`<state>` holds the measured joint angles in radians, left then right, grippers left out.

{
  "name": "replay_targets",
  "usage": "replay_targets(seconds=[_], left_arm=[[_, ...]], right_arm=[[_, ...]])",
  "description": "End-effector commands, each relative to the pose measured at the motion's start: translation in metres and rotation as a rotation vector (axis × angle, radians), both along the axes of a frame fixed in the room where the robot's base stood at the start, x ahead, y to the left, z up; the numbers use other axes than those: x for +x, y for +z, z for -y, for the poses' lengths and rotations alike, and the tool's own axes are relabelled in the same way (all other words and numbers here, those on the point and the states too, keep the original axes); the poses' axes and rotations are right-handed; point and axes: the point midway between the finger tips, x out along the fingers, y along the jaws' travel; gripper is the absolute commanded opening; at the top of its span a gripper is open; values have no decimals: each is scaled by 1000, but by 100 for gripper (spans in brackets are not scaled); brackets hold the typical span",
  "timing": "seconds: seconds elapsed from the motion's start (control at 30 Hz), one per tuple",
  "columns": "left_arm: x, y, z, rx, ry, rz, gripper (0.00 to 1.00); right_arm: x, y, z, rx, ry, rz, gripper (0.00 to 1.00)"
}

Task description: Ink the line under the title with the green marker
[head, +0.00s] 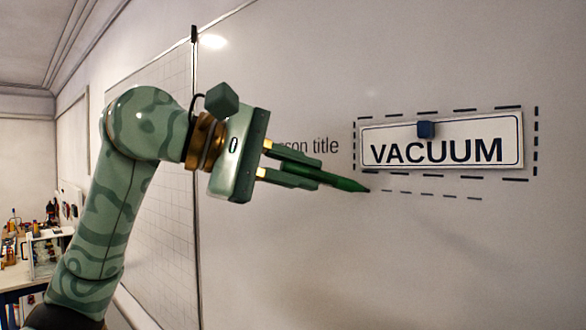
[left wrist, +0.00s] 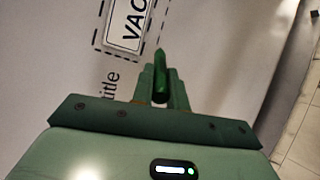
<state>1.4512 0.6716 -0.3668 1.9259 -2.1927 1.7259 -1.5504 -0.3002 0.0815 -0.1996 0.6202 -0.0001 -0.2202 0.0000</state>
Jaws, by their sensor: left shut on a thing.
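My left gripper (head: 297,166) is shut on the green marker (head: 338,182), whose tip points right toward the whiteboard (head: 400,260). The tip appears close to the left end of a dashed line (head: 430,194) under the title card. I cannot tell whether it touches the board. The white title card (head: 440,143) reads "VACUUM" and sits inside a dashed frame, with a dark blue magnet (head: 426,130) on it. In the left wrist view the marker (left wrist: 161,75) stands between the fingers (left wrist: 160,92), its tip near the card (left wrist: 128,22). My right gripper is not in view.
Printed text ending in "title" (head: 325,146) is partly hidden behind my left gripper. A grid-marked panel (head: 150,215) lies behind my left arm. A table with small items (head: 35,260) stands far left. The board below the dashed line is clear.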

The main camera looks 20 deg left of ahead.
Motion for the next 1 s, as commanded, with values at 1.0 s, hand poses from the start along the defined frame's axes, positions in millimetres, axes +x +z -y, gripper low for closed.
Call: replay_targets(seconds=[1.0], left_arm=[[11,0,4,0,-1,-2,0]], right_arm=[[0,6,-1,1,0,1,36]])
